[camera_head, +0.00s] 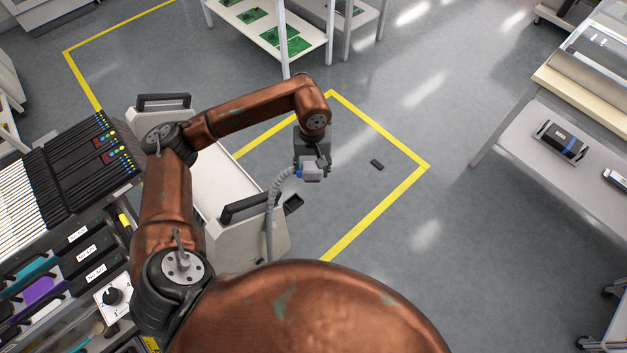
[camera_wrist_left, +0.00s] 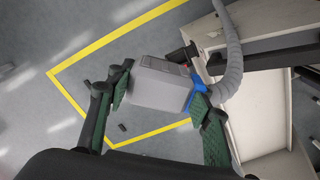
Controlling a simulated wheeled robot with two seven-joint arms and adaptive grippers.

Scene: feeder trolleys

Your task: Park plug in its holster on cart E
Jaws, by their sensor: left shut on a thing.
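The plug (camera_head: 312,174) is a light grey block with a blue collar and a grey corrugated cable (camera_head: 271,205). My left gripper (camera_head: 312,160) is shut on it and holds it in the air to the right of the beige cart (camera_head: 245,243). In the left wrist view the plug (camera_wrist_left: 160,86) sits between the green finger pads of my left gripper (camera_wrist_left: 162,104). A small dark box, seemingly the holster (camera_head: 293,204), is on the cart's right side, below and left of the plug, apart from it. No letter on the cart is readable. My right gripper is out of view.
A feeder rack (camera_head: 75,180) stands left of the cart. A white shelf trolley (camera_head: 270,28) stands behind, and a bench (camera_head: 560,170) is at the right. A small dark object (camera_head: 377,164) lies on the floor inside the yellow lines. The floor right of the cart is mostly free.

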